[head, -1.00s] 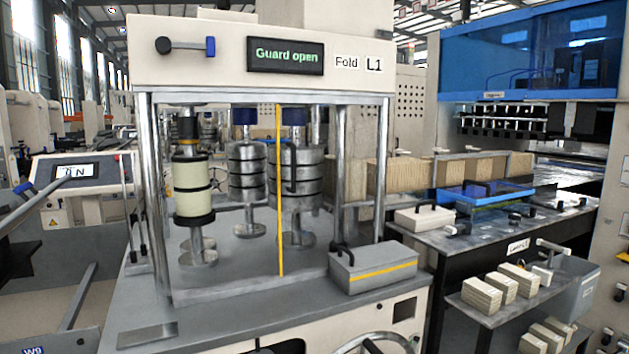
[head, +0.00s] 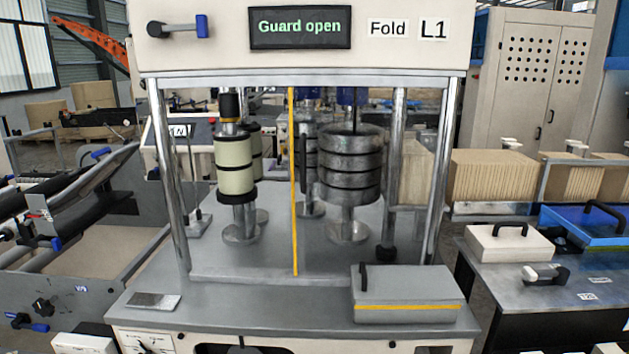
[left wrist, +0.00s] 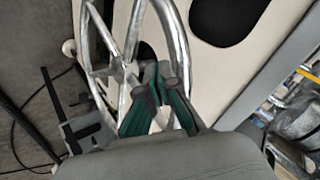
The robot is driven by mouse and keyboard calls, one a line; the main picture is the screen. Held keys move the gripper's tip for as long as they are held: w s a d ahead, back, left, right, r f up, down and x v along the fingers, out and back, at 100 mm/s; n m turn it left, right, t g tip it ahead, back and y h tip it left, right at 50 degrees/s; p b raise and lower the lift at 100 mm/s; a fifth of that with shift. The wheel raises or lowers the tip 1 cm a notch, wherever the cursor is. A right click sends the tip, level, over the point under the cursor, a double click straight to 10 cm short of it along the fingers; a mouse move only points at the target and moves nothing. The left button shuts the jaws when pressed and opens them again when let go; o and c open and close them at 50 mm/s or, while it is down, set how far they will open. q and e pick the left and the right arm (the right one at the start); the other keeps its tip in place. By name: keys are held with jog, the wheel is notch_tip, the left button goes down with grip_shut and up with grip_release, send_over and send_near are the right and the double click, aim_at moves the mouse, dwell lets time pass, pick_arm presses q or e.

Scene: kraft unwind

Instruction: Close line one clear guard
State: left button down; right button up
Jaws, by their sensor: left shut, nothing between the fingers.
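The fold station L1 has a sign (head: 300,27) reading "Guard open". A yellow vertical strip (head: 293,180) stands at the front opening, apparently an edge of the clear guard. The pane itself is too transparent to trace. A dark upright bar (head: 303,160) just right of the strip may be its handle. Rollers stand behind on the grey deck. In the left wrist view my left gripper (left wrist: 163,72) is shut and empty, its green-and-grey fingers near the spokes of a metal handwheel (left wrist: 178,30); I cannot tell if they touch. No gripper shows in the head view.
A grey box with a yellow stripe (head: 406,296) sits at the deck's front right. A flat metal plate (head: 153,300) lies at front left. Chrome posts (head: 170,180) frame the opening. A side table (head: 560,290) with a white handled box stands at right.

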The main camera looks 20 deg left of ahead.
pick_arm(q)
jog(key=w+d+r+m+t+y+p, duration=0.1)
jog(key=w+r+m+t, duration=0.3)
jog(key=r, duration=1)
jog(key=w+r+t+y, duration=0.15)
jog(key=w+r, duration=0.35)
jog(key=r, duration=0.8)
jog(key=w+d+r+m+t+y+p, duration=0.1)
jog(key=w+r+m+t+y, duration=0.3)
jog(key=r, duration=1)
jog(key=w+a+n+g+h+p, duration=0.1)
jog(key=w+a+p, duration=0.4)
jog(key=w, duration=0.5)
jog(key=shift+a+n+h+p, duration=0.3)
jog(key=shift+a+n+h, duration=0.4)
jog(key=shift+a, duration=0.4)
jog(key=shift+w+d, duration=0.1)
